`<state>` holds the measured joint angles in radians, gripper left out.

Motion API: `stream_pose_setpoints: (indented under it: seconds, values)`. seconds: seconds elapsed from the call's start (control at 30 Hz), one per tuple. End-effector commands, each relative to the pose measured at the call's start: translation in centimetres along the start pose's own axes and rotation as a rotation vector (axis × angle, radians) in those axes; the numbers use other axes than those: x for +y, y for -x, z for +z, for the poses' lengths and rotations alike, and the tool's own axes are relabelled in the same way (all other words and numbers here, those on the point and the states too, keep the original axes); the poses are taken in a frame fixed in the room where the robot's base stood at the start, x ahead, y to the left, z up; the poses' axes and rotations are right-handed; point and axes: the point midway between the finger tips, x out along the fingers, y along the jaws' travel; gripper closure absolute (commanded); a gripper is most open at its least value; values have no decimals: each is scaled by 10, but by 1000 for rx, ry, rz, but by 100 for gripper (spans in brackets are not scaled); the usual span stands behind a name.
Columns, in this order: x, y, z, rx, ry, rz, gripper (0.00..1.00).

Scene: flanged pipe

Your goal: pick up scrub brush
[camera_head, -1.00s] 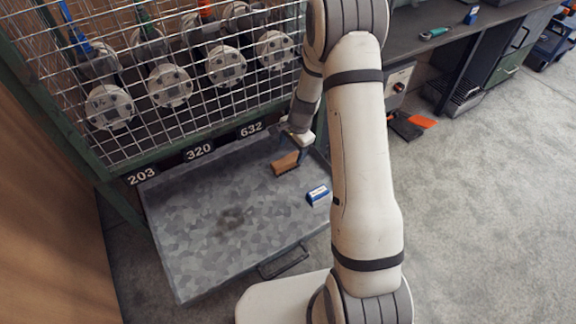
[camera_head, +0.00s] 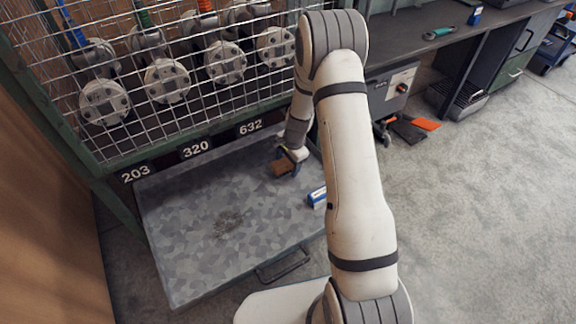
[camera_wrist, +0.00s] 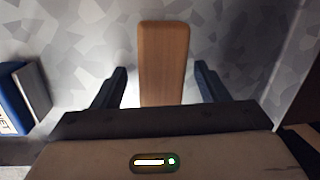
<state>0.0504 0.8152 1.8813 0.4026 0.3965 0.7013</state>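The scrub brush shows as a brown wooden block (camera_head: 282,168) on the grey mottled tray (camera_head: 190,240), near its right back side. In the wrist view its wooden top (camera_wrist: 164,60) lies lengthwise between my two fingers. My gripper (camera_wrist: 160,85) is open, with a finger on each side of the wood and a visible gap on both sides. In the head view my gripper (camera_head: 290,158) is down at the brush and partly covers it. The bristles are hidden from both views.
A small blue and white box (camera_head: 317,197) lies on the tray close to the right of the brush; it also shows in the wrist view (camera_wrist: 22,98). A wire mesh cage (camera_head: 180,80) with flanged pipes stands behind the tray. The left part of the tray is clear.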

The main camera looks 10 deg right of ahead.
Motion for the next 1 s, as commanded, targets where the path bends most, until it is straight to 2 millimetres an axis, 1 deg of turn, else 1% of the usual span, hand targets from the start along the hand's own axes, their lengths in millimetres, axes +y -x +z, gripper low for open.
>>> stream_pose_setpoints:
  seconds: [0.03, 0.07, 0.6, 0.63, 0.87, 1.0]
  values:
    - [0, 0, 0, 0, 0, 0, 37]
    - [0, 0, 0, 0, 0, 0, 39]
    - [1, 0, -1, 0, -1, 0, 84]
    - [0, 0, -1, 0, -1, 0, 85]
    - [1, 1, -1, 0, -2, 0, 85]
    - [-1, 9, -1, 1, -2, -1, 85]
